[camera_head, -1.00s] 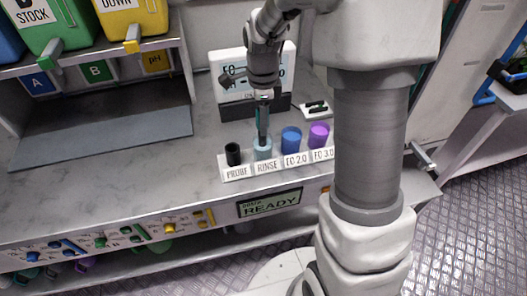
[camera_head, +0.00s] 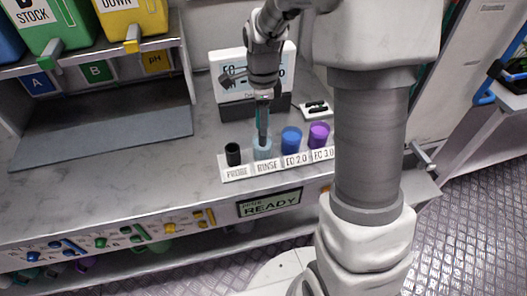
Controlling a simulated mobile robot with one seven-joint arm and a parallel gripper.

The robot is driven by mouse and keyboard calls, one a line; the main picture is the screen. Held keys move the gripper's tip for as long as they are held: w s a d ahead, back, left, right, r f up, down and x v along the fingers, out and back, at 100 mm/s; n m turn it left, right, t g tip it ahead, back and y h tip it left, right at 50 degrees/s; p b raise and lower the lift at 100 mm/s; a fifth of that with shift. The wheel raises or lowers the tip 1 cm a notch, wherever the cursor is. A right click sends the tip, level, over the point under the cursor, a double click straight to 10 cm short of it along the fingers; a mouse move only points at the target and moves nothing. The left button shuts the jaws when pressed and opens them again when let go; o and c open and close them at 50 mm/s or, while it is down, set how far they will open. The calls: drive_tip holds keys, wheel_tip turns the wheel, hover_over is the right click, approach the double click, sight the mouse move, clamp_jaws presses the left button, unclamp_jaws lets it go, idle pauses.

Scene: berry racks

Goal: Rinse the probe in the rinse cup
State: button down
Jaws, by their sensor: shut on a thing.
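My gripper (camera_head: 263,92) is above the small rack (camera_head: 228,175) on the grey counter, shut on the probe (camera_head: 263,122). The probe is a thin dark stick with a teal upper part, held upright. Its lower end meets the light blue rinse cup (camera_head: 262,151), behind the RINSE label. The tip is hidden, and I cannot tell how deep it sits in the cup. The black probe holder (camera_head: 233,154) stands to the left of the rinse cup, behind the PROBE label.
A blue cup (camera_head: 291,139) and a purple cup (camera_head: 319,134) stand right of the rinse cup. A white meter (camera_head: 228,84) stands behind. My arm hides the rack's right end. The counter (camera_head: 110,185) is clear at left.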

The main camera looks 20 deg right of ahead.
drive_tip(key=shift+r+p, duration=3.35)
drive_tip(key=shift+r, duration=1.15)
